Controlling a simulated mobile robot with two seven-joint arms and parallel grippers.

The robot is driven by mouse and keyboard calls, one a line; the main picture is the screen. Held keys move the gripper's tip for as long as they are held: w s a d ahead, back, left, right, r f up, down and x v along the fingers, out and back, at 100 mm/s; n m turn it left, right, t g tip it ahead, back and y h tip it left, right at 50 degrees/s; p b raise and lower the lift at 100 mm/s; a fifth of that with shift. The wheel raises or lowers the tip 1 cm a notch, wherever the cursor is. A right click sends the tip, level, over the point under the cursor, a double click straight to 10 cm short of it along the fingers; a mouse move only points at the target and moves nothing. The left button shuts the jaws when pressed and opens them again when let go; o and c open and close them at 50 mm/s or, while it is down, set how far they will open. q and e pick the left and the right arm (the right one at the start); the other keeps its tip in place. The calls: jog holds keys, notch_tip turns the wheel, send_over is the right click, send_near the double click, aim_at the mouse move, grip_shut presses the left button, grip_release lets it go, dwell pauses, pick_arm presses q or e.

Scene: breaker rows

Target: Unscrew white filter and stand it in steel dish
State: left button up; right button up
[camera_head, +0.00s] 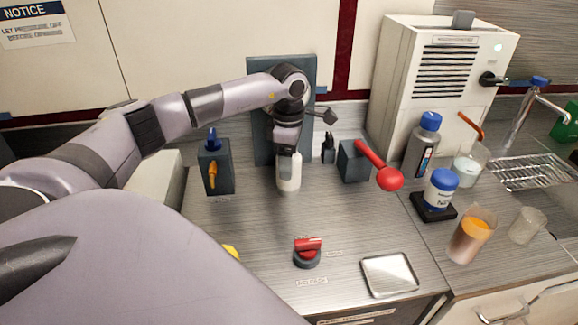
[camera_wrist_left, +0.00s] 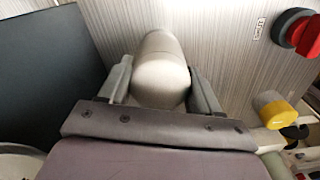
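The white filter (camera_head: 288,175) is an upright cylinder with a rounded bottom, in front of the dark back plate at the middle of the counter. My left gripper (camera_head: 287,150) comes down on its upper part. In the left wrist view, the filter (camera_wrist_left: 162,72) fills the space between the two fingers of my left gripper (camera_wrist_left: 162,88), which appear to press on both sides. The filter's top and thread are hidden. The steel dish (camera_head: 390,275) is square, shallow and empty, near the counter's front edge. My right gripper is not in view.
A red ball-ended lever (camera_head: 389,179) juts out right of the filter. A red-handled knob (camera_head: 307,252) stands left of the dish. A blue-capped jar (camera_head: 441,190), bottle (camera_head: 422,145) and beakers stand right. The counter between filter and dish is mostly clear.

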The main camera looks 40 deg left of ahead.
pick_arm(q)
jog(key=c, duration=0.5)
jog(key=shift+n+p, duration=0.35)
jog(key=shift+n, duration=0.35)
jog(key=shift+c, duration=0.2)
jog(key=n, duration=0.5)
jog(key=shift+n, duration=0.3)
jog(key=n, duration=0.4)
jog(key=shift+o, duration=0.2)
jog(key=shift+w+d+n, duration=0.15)
jog(key=shift+d+n, duration=0.05)
jog(key=shift+n, duration=0.5)
